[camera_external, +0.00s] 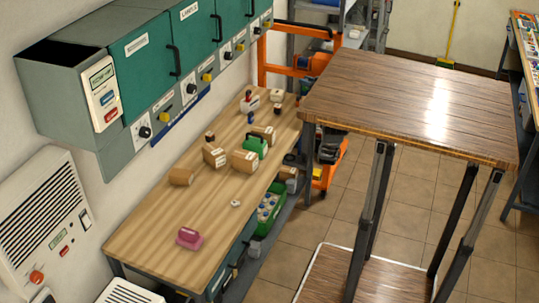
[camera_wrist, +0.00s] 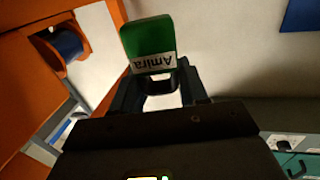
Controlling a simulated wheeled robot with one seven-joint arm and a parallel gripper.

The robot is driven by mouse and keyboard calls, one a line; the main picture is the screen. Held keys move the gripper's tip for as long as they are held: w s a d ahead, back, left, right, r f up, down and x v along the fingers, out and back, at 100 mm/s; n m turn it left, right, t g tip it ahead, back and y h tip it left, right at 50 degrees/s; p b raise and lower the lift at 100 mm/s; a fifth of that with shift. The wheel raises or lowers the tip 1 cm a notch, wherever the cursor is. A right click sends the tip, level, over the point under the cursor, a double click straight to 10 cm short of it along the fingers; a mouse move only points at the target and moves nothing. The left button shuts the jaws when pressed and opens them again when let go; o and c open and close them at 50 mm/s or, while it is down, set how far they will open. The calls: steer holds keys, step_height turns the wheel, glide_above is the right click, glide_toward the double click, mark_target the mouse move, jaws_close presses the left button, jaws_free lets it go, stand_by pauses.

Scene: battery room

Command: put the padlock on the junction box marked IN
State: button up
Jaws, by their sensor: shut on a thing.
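In the wrist view my gripper (camera_wrist: 158,88) is shut on a green padlock (camera_wrist: 148,36). A white label on it reads "Amira", upside down in the picture. I cannot make out my gripper in the external view. I see no junction box with a readable IN mark in either view.
In the external view, several brown boxes (camera_external: 244,161), a green item (camera_external: 256,146) and a pink item (camera_external: 189,238) sit on the workbench (camera_external: 150,240). Green-doored cabinets (camera_external: 146,62) hang above. A wooden table (camera_external: 420,95) stands right. An orange frame (camera_wrist: 95,15) shows in the wrist view.

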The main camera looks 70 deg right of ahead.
steer(key=w+d+r+m+h, duration=0.1)
steer(key=w+d+r+h, duration=0.15)
steer(key=w+d, duration=0.6)
steer(key=p, duration=0.1)
glide_above(277, 92)
step_height(277, 92, down, 6)
steer(key=shift+g, duration=0.4)
steer(key=shift+d+f, duration=0.15)
steer(key=shift+f, duration=1.9)
steer(key=shift+f, duration=0.2)
steer(key=o, duration=1.2)
steer(key=shift+r, duration=0.2)
steer(key=v, duration=1.2)
